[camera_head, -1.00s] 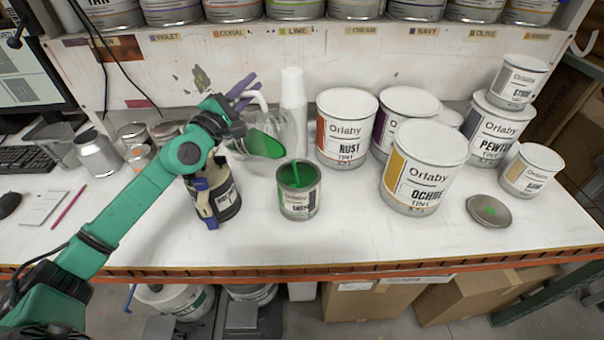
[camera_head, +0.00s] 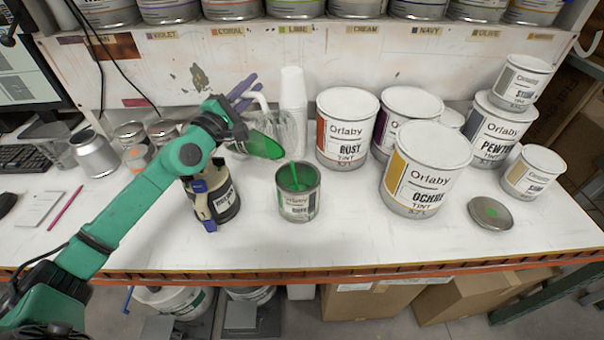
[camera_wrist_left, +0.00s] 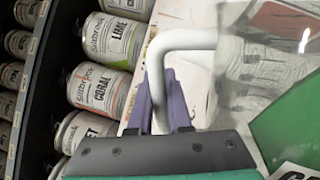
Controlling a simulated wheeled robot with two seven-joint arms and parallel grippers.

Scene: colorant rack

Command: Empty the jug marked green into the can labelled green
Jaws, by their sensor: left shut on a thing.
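My left gripper (camera_head: 243,97) has purple fingers shut on the white handle of the clear jug (camera_head: 288,127). The fingers also show around the handle in the wrist view (camera_wrist_left: 162,105). The jug is held tilted above the table, its mouth toward the lower right, with green liquid in its lower part. The open can (camera_head: 298,207) stands upright just below and right of the jug's mouth. Its inside is green, and a thin bright green streak runs down into its opening. Its label is too small to read surely. My right gripper is out of view.
A dark can (camera_head: 226,200) with a tan and blue clamp-like thing stands below my left wrist. White cups (camera_head: 292,90) stand behind the jug. The RUST can (camera_head: 345,130) and OCHRE can (camera_head: 425,172) stand to the right. A loose lid (camera_head: 490,213) lies at the right. The front table strip is clear.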

